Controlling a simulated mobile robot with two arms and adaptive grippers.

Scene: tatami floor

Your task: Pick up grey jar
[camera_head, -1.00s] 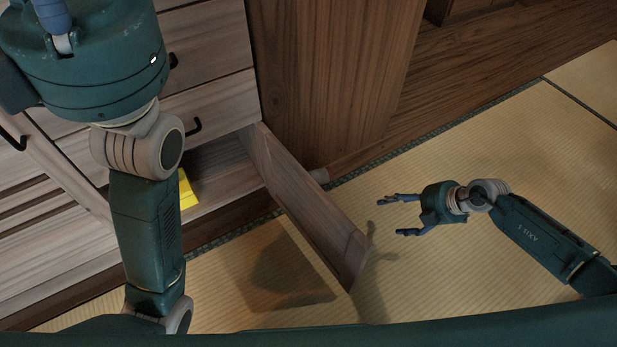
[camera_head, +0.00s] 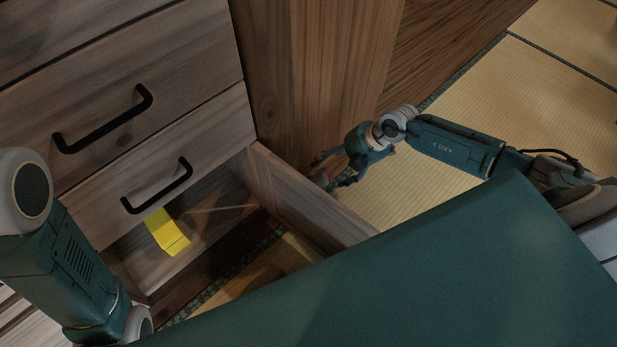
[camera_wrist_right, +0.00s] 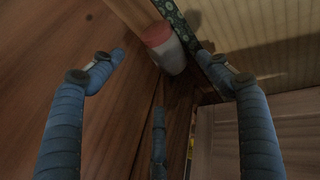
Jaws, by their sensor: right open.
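The grey jar (camera_wrist_right: 172,58) has a pinkish-red lid and lies or stands by the wooden cabinet side and the tatami's dark border, in the upper middle of the right wrist view. In the head view only a small grey part of it (camera_head: 320,179) shows behind my right gripper (camera_head: 331,172). In the wrist view my right gripper (camera_wrist_right: 163,62) is open, with the jar ahead between its spread fingers and not touching them. My left arm shows at the left edge of the head view, but its gripper is out of view.
An open drawer (camera_head: 310,205) juts out left of my right gripper and holds a yellow object (camera_head: 166,232). Shut drawers with black handles (camera_head: 157,187) are above it. A wooden cabinet side (camera_head: 320,75) rises behind. Free tatami (camera_head: 490,110) lies to the right.

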